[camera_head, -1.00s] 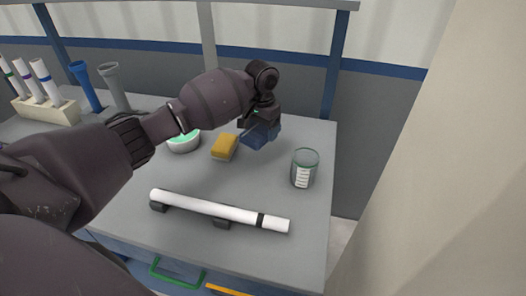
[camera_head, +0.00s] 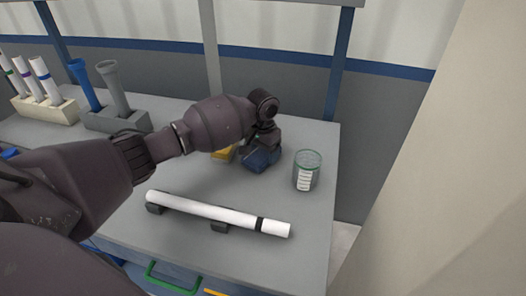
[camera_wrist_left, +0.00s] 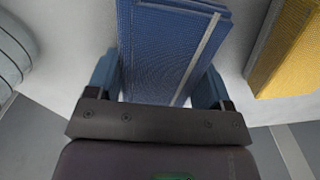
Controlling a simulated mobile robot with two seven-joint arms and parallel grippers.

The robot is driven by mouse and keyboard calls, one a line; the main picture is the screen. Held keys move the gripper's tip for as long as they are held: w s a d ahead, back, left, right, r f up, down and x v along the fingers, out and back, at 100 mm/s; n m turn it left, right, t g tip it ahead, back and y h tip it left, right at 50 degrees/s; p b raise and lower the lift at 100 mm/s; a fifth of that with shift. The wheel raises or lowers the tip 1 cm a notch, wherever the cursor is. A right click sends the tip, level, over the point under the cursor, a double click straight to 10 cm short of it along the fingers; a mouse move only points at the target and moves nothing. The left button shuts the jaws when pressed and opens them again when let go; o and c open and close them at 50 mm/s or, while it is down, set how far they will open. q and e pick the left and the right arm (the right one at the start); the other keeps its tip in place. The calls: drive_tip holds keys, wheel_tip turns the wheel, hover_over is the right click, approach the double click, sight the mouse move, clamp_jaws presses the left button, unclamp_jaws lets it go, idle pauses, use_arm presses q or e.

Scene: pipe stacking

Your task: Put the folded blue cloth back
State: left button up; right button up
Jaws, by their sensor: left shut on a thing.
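The folded blue cloth (camera_head: 262,159) is at the back right part of the table in the head view. My left gripper (camera_head: 262,146) is shut on it, and my wrist hides its upper part. In the left wrist view the cloth (camera_wrist_left: 170,50) lies between the two fingers of my left gripper (camera_wrist_left: 161,85), with a pale stripe along one side. I cannot tell whether the cloth touches the table. My right gripper is not in view.
A yellow sponge (camera_wrist_left: 288,50) lies beside the cloth, partly behind my arm. A glass beaker (camera_head: 307,171) stands to the right. A white pipe (camera_head: 215,212) rests on dark supports in front. Racks with pipes (camera_head: 44,106) stand at the back left.

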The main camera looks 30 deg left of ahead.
sight(263, 151)
use_arm(q)
drive_tip(key=o, duration=0.4)
drive_tip(key=shift+f, duration=0.15)
drive_tip(key=shift+c, duration=0.2)
drive_tip(key=o, duration=0.5)
drive_tip(key=shift+c, duration=0.2)
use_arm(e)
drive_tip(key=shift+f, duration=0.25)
use_arm(q)
wheel_tip(263, 151, up, 6)
drive_tip(key=shift+r+p, duration=0.1)
drive_tip(key=shift+p, duration=0.7)
wheel_tip(263, 151, up, 6)
drive_tip(key=p, duration=0.1)
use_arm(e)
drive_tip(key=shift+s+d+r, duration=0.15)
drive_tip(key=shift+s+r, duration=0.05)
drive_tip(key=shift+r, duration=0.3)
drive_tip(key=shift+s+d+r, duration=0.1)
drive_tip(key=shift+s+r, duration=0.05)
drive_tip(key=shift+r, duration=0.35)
use_arm(q)
drive_tip(key=shift+r, duration=0.1)
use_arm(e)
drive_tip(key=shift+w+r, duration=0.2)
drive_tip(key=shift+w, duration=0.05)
